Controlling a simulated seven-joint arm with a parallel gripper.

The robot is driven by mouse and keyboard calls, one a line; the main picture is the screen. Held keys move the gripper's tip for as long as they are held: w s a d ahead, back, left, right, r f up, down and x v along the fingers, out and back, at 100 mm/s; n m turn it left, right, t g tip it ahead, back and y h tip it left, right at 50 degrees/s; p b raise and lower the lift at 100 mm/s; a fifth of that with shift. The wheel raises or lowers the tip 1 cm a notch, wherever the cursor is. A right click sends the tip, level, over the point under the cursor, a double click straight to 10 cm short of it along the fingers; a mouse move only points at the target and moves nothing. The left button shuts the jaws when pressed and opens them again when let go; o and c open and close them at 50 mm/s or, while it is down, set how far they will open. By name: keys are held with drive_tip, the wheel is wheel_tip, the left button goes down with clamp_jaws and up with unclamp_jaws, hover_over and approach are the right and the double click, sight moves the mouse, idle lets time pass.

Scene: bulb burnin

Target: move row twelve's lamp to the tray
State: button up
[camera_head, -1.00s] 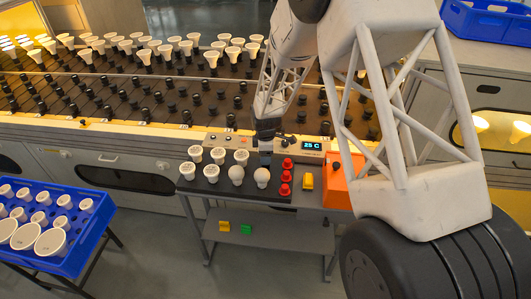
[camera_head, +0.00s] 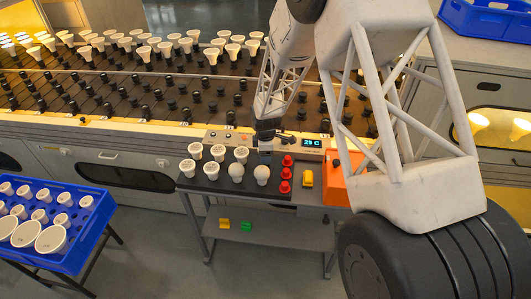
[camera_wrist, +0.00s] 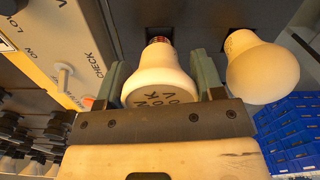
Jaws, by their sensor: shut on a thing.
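My gripper (camera_head: 266,148) is over the back of the dark bench top, in front of a control panel. In the wrist view my gripper (camera_wrist: 160,84) is shut on a white lamp (camera_wrist: 158,80), with a finger on each side. Dark lettering marks the lamp's face, and its metal base points to a dark surface. In the head view the held lamp is hidden or too small to make out. A blue tray (camera_head: 92,243) at lower left holds several white lamps. I cannot tell which rack row is row twelve.
A round bulb (camera_wrist: 262,68) stands close beside the held lamp. Several white lamps (camera_head: 195,150) and red pieces (camera_head: 284,187) stand on the bench top (camera_head: 230,188). A yellow block (camera_head: 307,179) and orange box (camera_head: 338,185) lie right. Socket racks (camera_head: 150,100) fill the back.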

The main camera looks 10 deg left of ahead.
drive_tip(key=shift+f, duration=1.35)
drive_tip(key=o, duration=1)
drive_tip(key=shift+r, duration=0.1)
drive_tip(key=shift+r, duration=3.8)
